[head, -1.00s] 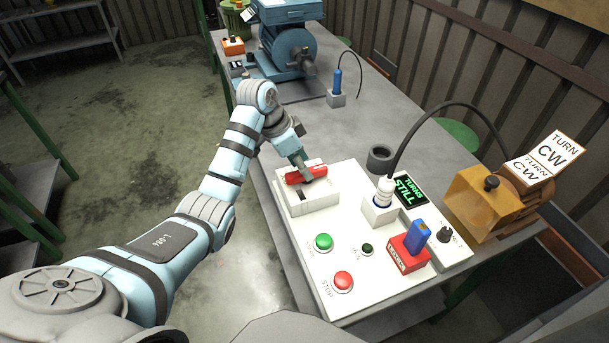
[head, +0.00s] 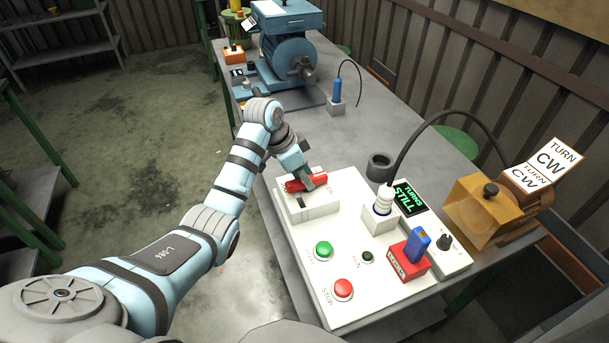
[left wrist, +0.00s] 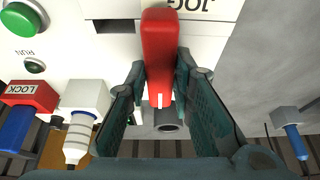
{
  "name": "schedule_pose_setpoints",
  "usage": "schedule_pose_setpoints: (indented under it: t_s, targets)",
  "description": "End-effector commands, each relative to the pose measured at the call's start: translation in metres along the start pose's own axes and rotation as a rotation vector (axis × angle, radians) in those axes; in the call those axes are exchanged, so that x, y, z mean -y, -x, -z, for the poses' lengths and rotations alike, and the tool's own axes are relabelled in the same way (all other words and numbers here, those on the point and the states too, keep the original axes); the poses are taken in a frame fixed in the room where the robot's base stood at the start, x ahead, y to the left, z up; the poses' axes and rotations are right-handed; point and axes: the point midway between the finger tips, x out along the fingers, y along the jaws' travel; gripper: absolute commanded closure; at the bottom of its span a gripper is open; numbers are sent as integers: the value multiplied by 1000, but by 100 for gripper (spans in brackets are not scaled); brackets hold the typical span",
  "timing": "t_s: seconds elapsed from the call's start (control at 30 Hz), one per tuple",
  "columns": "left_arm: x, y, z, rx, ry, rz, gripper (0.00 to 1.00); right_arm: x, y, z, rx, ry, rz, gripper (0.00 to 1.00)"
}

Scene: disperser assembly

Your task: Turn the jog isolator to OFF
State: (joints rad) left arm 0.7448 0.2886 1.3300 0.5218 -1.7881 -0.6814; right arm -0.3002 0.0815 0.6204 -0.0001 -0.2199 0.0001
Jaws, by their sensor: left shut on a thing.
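The jog isolator is a white box (head: 309,207) with a red handle (head: 312,183), at the far left corner of the white control panel. My left gripper (head: 306,180) comes down on the handle from behind and is shut on it. In the left wrist view the red handle (left wrist: 160,45) lies between the two dark fingers (left wrist: 162,72), with the word JOG partly showing beside it. A dark slot (left wrist: 113,26) shows in the box's face. The handle's pivot and any OFF mark are not readable. My right gripper is not in view.
The panel also bears a green button (head: 324,250), a red STOP button (head: 343,289), a white ribbed plug (head: 383,203) and a red lock block (head: 408,262). A display (head: 409,198) reads STILL. Bare bench lies beyond the isolator.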

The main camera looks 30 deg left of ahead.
Motion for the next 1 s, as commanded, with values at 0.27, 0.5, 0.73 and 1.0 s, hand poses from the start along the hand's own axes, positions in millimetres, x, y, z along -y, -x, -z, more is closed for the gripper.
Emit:
schedule_pose_setpoints:
  t_s: [0.27, 0.5, 0.73, 1.0]
  targets:
    - [-2, 7, 2, 4, 116, 43, 100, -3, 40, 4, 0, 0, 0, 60]
    - [-4, 9, 4, 4, 301, 119, 100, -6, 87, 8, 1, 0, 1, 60]
    - [-4, 6, 4, 3, 503, 205, 100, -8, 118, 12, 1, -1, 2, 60]
    - [-5, 1, 4, 0, 739, 305, 100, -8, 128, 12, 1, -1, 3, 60]
